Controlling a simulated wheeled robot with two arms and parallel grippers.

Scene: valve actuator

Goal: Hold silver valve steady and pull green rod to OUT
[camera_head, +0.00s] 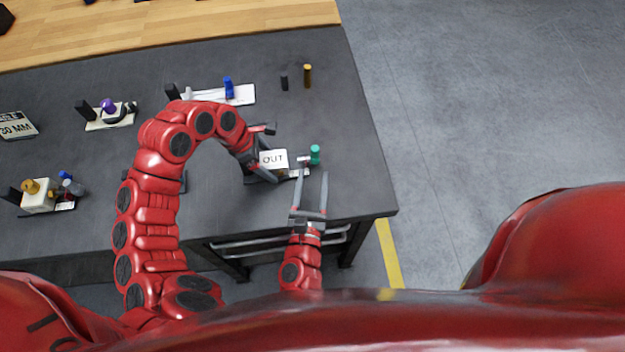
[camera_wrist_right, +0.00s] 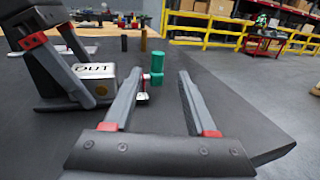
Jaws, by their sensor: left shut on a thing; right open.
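The silver valve (camera_head: 273,159) is a pale block with an OUT label, near the right side of the dark table. It also shows in the right wrist view (camera_wrist_right: 100,84). My left gripper (camera_head: 267,153) is shut on it, with a finger on either side. The green rod (camera_head: 315,154) stands just right of the valve, and in the right wrist view its green handle (camera_wrist_right: 157,68) shows between my right fingers. My right gripper (camera_head: 312,174) is open in front of the rod. I cannot tell whether its fingers touch the rod. My left fingers partly hide the valve.
A blue-knobbed fixture (camera_head: 240,95), a small black peg (camera_head: 284,82) and an orange peg (camera_head: 307,76) stand farther back. Fixtures with purple (camera_head: 108,106) and orange (camera_head: 31,186) parts are at left. The table's right edge is near, with free tabletop right of the rod.

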